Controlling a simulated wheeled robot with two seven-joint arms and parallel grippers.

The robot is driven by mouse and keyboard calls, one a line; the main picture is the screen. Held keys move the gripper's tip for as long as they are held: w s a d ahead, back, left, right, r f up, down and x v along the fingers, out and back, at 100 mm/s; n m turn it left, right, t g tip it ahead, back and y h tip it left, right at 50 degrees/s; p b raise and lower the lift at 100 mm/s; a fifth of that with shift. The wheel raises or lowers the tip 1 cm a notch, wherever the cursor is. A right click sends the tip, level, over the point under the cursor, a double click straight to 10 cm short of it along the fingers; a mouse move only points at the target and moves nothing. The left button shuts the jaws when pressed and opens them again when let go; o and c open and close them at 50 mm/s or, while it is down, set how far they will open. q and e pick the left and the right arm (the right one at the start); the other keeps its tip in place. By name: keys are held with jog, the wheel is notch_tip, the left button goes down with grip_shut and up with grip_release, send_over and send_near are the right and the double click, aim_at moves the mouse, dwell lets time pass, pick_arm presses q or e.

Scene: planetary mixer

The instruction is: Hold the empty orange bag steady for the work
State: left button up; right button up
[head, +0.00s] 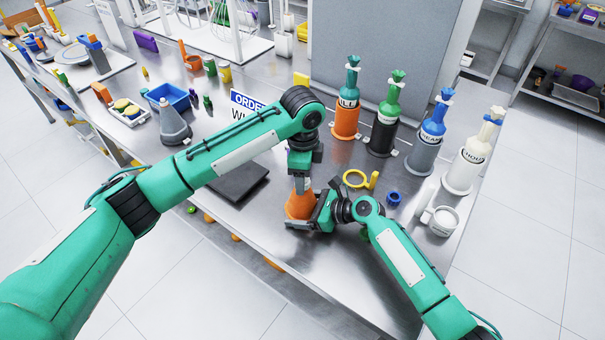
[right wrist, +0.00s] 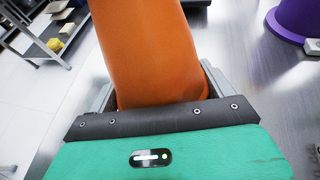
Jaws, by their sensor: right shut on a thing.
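The orange bag (head: 299,205) stands near the front edge of the metal table in the head view, as a plain orange cone shape. My right gripper (head: 308,221) is shut on it from the right, low on its side. In the right wrist view the orange bag (right wrist: 150,50) fills the space between the fingers and looks slightly tilted. Its inside is not visible. My left gripper (head: 301,182) points down directly above the bag's top. Its fingers are small and partly hidden there, so I cannot tell whether they are open or touch the bag.
Several labelled bags stand in coloured holders at the back right, including an orange holder (head: 346,122) and a white holder (head: 464,172). A yellow ring tool (head: 355,179), a blue ring (head: 394,197) and a white cup (head: 444,221) lie nearby. A dark flat plate (head: 239,181) is left of the bag.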

jog(key=o, duration=0.9)
pick_arm(q)
notch_tip(320, 180, up, 12)
jog(key=shift+f, duration=0.2)
pick_arm(e)
jog(key=shift+o, duration=0.2)
